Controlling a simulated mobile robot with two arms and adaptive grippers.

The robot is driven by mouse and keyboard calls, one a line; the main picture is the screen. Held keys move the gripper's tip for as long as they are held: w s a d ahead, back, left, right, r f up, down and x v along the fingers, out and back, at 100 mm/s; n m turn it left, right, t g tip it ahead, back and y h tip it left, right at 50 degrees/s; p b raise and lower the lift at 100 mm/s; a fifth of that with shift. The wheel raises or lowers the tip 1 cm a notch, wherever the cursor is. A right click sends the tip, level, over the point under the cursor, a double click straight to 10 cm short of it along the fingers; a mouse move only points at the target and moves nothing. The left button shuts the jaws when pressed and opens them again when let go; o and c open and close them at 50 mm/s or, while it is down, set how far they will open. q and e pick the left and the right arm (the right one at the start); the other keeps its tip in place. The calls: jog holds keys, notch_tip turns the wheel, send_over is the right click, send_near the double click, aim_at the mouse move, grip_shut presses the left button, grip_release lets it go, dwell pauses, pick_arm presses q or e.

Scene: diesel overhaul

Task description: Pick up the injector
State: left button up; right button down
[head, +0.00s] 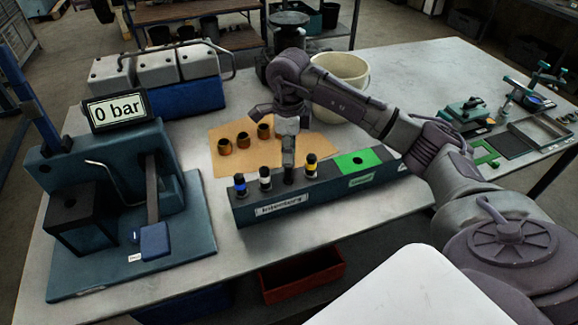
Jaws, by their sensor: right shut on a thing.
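The dark blue injector rack (330,192) stands on the table with a label reading "Injectors" on its front. A blue-banded injector (240,185), a white-banded injector (265,178) and a yellow-banded injector (311,165) stand upright in it. My right gripper (288,152) points down over the rack between the white-banded and yellow-banded ones. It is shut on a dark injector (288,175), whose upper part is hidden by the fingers. I cannot tell whether this injector is still seated in the rack. My left gripper is not in view.
A test stand (120,185) with a "0 bar" display (115,112) stands at the left. Behind the rack, several copper-coloured sleeves (243,140) sit on a tan mat (222,165), near a cream bucket (345,70). A green pad (357,161) marks the rack's right part. Trays and tools lie far right.

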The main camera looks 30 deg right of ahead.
notch_tip(320, 180, up, 6)
jog(key=shift+f+b, duration=0.1)
jog(key=shift+b, duration=0.75)
notch_tip(320, 180, up, 6)
jog(key=shift+f+p, duration=0.1)
jog(key=shift+p, duration=0.2)
jog(key=c, duration=1.5)
grip_release()
grip_shut()
